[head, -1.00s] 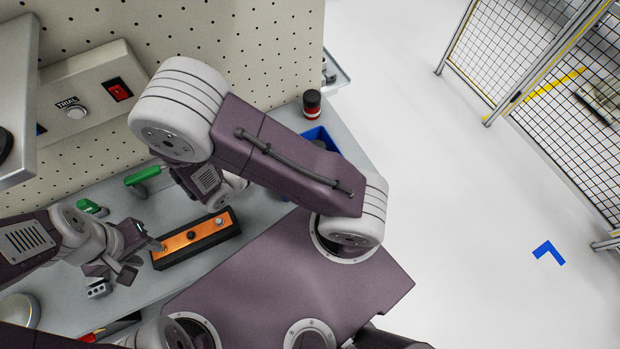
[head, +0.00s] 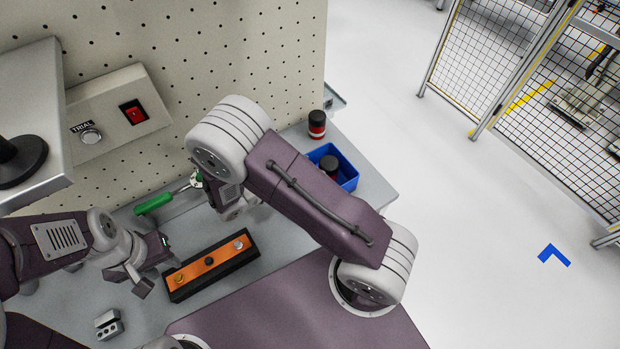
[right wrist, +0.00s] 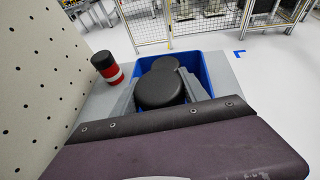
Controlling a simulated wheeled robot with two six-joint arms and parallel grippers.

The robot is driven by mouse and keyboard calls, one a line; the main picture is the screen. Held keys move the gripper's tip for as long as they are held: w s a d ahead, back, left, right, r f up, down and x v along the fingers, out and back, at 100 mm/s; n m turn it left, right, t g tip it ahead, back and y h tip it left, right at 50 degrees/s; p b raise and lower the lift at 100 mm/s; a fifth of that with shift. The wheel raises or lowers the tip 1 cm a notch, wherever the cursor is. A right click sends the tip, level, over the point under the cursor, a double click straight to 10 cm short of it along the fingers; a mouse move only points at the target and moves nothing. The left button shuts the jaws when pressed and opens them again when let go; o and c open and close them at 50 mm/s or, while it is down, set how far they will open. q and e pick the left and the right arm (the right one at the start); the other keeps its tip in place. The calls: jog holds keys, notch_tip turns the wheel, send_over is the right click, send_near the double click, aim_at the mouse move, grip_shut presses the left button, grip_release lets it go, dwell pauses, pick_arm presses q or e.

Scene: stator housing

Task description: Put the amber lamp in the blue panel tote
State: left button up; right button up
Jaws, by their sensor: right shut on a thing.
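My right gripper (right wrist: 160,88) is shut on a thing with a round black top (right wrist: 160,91). Its sides are hidden from above, so I cannot see any amber on it. The blue panel tote (right wrist: 206,72) is around and behind the held thing in the right wrist view; I cannot tell how high above its floor the thing is. Another black-topped thing (right wrist: 166,63) is in the tote. My left gripper (head: 153,268) looks open and empty beside the orange-topped block.
A red jar with a black top and white band (head: 317,124) stands outside the tote, near the perforated wall (right wrist: 38,90). The orange-topped block (head: 195,270), a green-handled tool (head: 153,204) and a small grey block (head: 108,326) lie on the bench. A switch box (head: 118,112) is on the wall.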

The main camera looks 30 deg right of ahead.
pick_arm(q)
jog(key=shift+s+d, duration=0.1)
jog(key=shift+d, duration=0.05)
pick_arm(e)
notch_tip(320, 180, down, 4)
jog(key=shift+s+d+r, duration=0.1)
jog(key=shift+d+r, duration=0.05)
jog(key=shift+r, duration=0.1)
jog(key=shift+f, duration=0.3)
pick_arm(q)
jog(key=shift+f, duration=0.1)
jog(key=shift+f, duration=0.1)
pick_arm(e)
jog(key=shift+f, duration=0.2)
jog(key=o, duration=1.4)
jog(key=shift+r, duration=0.15)
